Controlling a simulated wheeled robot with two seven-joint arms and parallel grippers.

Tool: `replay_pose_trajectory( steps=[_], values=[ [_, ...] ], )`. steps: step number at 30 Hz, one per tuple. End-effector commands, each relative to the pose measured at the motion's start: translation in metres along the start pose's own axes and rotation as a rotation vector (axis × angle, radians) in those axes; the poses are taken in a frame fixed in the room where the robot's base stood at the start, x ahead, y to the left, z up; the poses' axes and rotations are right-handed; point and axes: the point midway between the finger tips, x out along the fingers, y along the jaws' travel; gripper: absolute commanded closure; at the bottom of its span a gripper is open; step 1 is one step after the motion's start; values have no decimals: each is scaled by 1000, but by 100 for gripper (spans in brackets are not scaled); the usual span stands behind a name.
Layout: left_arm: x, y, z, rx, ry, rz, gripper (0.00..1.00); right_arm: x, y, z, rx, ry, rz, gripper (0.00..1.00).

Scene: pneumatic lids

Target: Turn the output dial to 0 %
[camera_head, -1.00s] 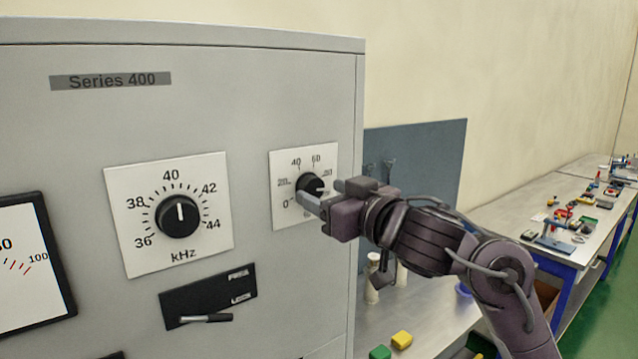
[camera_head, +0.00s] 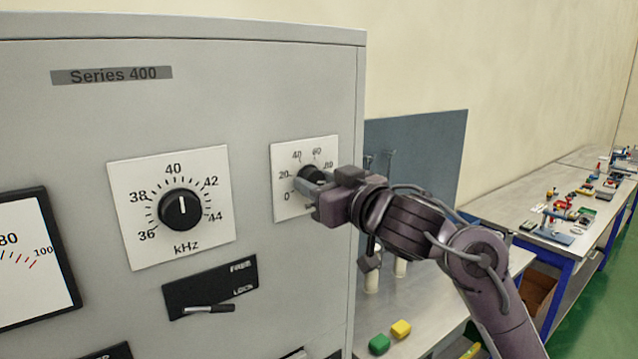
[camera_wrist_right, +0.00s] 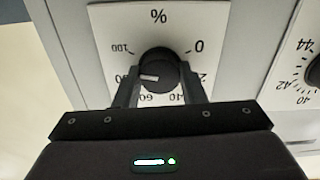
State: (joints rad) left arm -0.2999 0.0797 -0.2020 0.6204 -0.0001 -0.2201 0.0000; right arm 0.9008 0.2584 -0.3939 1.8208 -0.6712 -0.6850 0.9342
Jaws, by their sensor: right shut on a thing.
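The output dial (camera_head: 309,174) is a black knob on a white square plate at the right of the grey cabinet's front. Its scale runs from 0 to 100 with a % sign. My right gripper (camera_head: 316,184) has its fingers at the knob. In the right wrist view, the dial (camera_wrist_right: 160,68) sits between the two dark fingers (camera_wrist_right: 160,88), which are shut on it. There the scale appears upside down, with 0 at upper right and 100 at upper left. The knob's white mark points left, near 80. My left gripper is not in view.
A kHz dial (camera_head: 181,209) and a lever switch (camera_head: 210,308) are left of the output dial. A meter (camera_head: 30,255) is at the far left.

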Motion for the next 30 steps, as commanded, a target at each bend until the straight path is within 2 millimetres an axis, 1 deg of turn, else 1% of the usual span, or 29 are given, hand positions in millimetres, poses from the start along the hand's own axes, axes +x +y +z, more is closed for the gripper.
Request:
replay_pose_trajectory(
  steps=[5, 11, 30],
  values=[
    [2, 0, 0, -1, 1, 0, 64, 0, 0, 0, -39, 1, 0, 86],
    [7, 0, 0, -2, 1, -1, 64, 0, 0, 0, -152, 1, 1, 86],
    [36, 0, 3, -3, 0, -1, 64, 0, 0, 2, -745, 2, 2, 86]
  ],
)
